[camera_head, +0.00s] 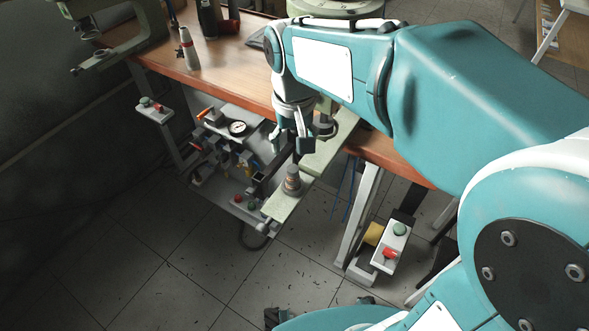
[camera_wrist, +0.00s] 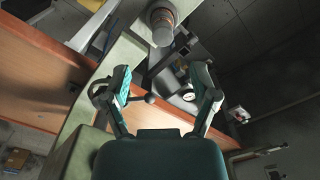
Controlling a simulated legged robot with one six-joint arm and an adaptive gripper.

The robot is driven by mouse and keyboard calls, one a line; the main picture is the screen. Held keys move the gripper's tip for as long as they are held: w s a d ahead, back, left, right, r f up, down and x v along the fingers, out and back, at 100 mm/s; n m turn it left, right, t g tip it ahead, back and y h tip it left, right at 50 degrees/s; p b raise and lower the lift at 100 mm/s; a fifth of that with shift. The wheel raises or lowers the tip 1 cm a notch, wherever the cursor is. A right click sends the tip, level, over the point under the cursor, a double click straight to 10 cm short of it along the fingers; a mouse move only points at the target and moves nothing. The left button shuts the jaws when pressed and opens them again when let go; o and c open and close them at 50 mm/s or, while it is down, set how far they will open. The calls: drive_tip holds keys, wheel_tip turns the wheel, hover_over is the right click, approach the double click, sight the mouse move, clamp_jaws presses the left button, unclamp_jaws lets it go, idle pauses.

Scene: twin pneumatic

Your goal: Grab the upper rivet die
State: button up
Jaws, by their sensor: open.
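My gripper (camera_head: 291,142) is open at the front edge of the wooden bench, beside the pale green press frame. In the wrist view its two fingers (camera_wrist: 163,74) stand wide apart. A thin rod with a dark round end (camera_wrist: 150,98) shows between them, apart from the right finger; I cannot tell if it is the upper rivet die. A grey stepped cylinder (camera_head: 292,182) stands on the lower green press arm (camera_head: 287,205), below my gripper. It also shows beyond the fingers in the wrist view (camera_wrist: 162,20). My gripper and arm hide much of the upper press.
The wooden bench (camera_head: 225,70) carries bottles (camera_head: 188,50) and a second green press (camera_head: 125,35) at left. A pneumatic panel with a gauge (camera_head: 238,127) hangs under the bench. Button boxes stand at left (camera_head: 154,109) and right (camera_head: 390,248).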

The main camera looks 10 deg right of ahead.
sight(292, 168)
drive_tip(key=f, duration=0.6)
drive_tip(key=shift+s+a+f, duration=0.15)
drive_tip(key=shift+a+f, duration=0.1)
drive_tip(key=shift+a, duration=0.05)
drive_tip(key=shift+d+f, duration=0.1)
drive_tip(key=shift+f, duration=0.35)
clamp_jaws()
